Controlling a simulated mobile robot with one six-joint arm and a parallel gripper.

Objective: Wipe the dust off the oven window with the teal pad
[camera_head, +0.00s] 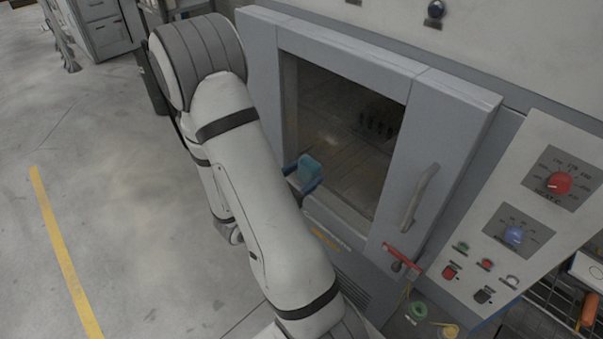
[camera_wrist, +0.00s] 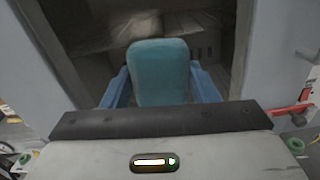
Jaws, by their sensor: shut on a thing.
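The teal pad (camera_head: 308,167) is in front of the lower left part of the oven window (camera_head: 345,115). My gripper (camera_head: 303,180) is shut on the pad, with its blue fingers on either side of it. In the wrist view the pad (camera_wrist: 160,72) stands upright between the blue fingers, with the dark window (camera_wrist: 105,60) behind it. I cannot tell whether the pad touches the glass. The window looks dark, with a brownish, hazy patch near its lower left. My arm hides part of the oven's left side.
The oven door has a grey frame and a vertical handle (camera_head: 420,198) at its right. A red latch (camera_head: 402,256) sits below the handle. A control panel (camera_head: 520,225) with red and blue knobs juts out at the right. The floor at the left, with a yellow line (camera_head: 66,255), is clear.

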